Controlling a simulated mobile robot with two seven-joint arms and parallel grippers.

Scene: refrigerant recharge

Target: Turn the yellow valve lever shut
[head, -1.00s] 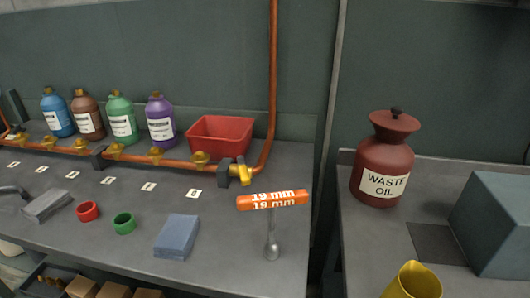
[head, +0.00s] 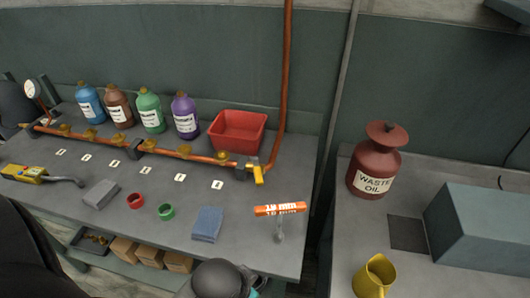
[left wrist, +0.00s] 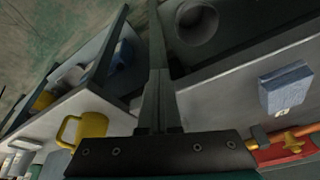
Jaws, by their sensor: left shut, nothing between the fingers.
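The yellow valve lever (head: 258,174) is at the right end of the copper pipe (head: 205,157), beside a dark clamp. It points down toward the front of the bench. My left gripper (left wrist: 157,90) shows in the left wrist view with its fingers together and nothing between them. A dark rounded part of my arm is at the bottom of the head view, but no fingertips show there. The gripper is apart from the lever. In the left wrist view a brass-coloured fitting (left wrist: 292,142) is at the right edge; I cannot tell whether it is the lever.
A red tray (head: 238,132) is behind the pipe. A yellow jug (head: 374,277) and waste oil can (head: 376,162) are on the right bench.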

